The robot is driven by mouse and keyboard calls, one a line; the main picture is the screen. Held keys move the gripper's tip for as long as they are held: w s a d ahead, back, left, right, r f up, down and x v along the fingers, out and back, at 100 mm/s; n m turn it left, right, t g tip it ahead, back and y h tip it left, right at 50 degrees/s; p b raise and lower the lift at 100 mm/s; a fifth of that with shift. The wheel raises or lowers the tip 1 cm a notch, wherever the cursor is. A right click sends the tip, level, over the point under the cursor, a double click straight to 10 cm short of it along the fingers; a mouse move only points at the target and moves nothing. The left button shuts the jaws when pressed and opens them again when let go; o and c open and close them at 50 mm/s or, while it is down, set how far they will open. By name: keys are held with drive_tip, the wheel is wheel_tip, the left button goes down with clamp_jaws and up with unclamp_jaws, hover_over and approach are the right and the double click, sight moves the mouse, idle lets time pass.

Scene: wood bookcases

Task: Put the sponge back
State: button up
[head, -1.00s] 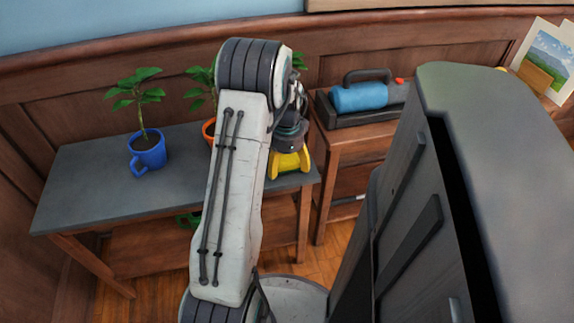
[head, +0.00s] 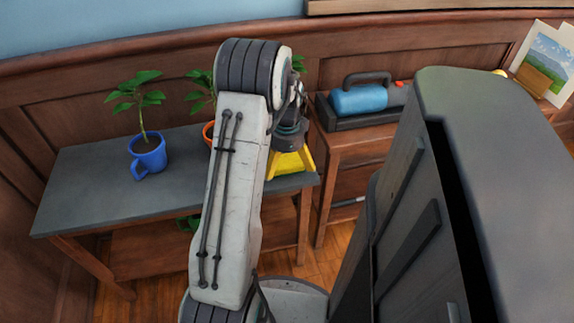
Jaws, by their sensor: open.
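My gripper (head: 291,168), with yellow fingers, is open and points down over the right end of a grey-topped table (head: 100,175). Yellow shows between its fingers, but I cannot tell whether this is a sponge or part of the gripper itself. No sponge can be clearly made out elsewhere. My arm hides the middle of the table.
A blue mug with a plant (head: 148,155) stands on the table's left half. An orange pot (head: 208,133) with a plant is partly behind my arm. A blue toolbox-like object (head: 358,99) sits in a dark tray on a wooden shelf unit (head: 350,150) to the right.

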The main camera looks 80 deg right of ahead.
sight(287, 164)
wheel_tip(287, 164, up, 11)
drive_tip(key=p, duration=0.4)
drive_tip(key=shift+a, duration=0.1)
drive_tip(key=w+a+r+n, duration=0.4)
drive_tip(key=w+a+n, duration=0.4)
drive_tip(key=w+a, duration=0.3)
drive_tip(key=w+a+r+n, duration=0.5)
drive_tip(key=w+a+n, duration=0.25)
drive_tip(key=w, duration=0.55)
drive_tip(key=s+a+n+t, duration=0.2)
drive_tip(key=a+n, duration=1.4)
drive_tip(key=a, duration=0.9)
drive_tip(key=shift+s+a+r, duration=0.25)
drive_tip(key=shift+s+a, duration=0.05)
drive_tip(key=shift+s, duration=0.25)
